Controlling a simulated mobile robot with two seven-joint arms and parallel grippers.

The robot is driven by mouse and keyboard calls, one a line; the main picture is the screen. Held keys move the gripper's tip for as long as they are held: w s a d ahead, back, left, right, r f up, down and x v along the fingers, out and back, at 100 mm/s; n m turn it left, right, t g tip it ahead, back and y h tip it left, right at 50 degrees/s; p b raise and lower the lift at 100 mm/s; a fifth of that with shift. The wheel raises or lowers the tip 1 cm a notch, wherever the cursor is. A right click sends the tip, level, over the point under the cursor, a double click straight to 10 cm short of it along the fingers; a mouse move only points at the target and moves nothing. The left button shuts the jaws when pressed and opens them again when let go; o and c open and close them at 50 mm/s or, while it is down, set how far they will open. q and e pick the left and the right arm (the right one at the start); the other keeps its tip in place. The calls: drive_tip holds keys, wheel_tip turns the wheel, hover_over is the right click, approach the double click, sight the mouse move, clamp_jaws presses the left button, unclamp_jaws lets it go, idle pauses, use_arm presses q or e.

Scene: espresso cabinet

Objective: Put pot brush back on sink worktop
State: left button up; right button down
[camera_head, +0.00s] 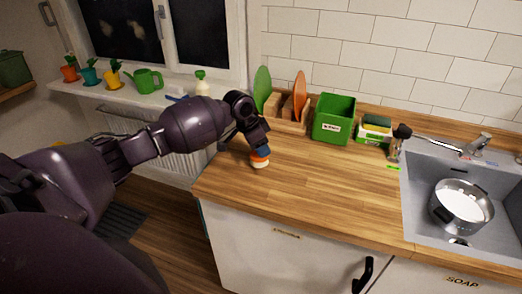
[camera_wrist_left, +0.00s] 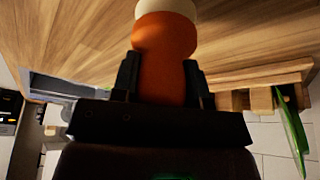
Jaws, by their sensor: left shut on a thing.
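The pot brush (camera_head: 260,158) is orange with a cream bristle end. My left gripper (camera_head: 258,147) is shut on it, over the left part of the wooden sink worktop (camera_head: 310,183). The bristle end points down and is at or just above the wood; I cannot tell if it touches. In the left wrist view the brush's orange body (camera_wrist_left: 165,50) sits between the two dark fingers (camera_wrist_left: 161,80), with the cream end at the top edge against the wood. My right gripper is not in view.
Behind the brush stand a wooden rack (camera_head: 288,118) with plates, a green box (camera_head: 334,119) and sponges (camera_head: 375,128). The sink (camera_head: 425,205) at right holds a metal pot (camera_head: 459,205). The worktop's middle and front are clear. Its left edge is close to the brush.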

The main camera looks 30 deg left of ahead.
use_arm(q)
drive_tip(key=shift+f, duration=0.85)
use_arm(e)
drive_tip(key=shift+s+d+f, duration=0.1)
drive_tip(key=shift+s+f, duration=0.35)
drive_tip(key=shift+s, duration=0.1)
use_arm(q)
drive_tip(key=o, duration=1)
drive_tip(key=shift+f, duration=0.1)
drive_tip(key=shift+c, duration=0.2)
drive_tip(key=shift+s+a+r, duration=0.1)
drive_tip(key=shift+r, duration=0.4)
drive_tip(key=v, duration=1.1)
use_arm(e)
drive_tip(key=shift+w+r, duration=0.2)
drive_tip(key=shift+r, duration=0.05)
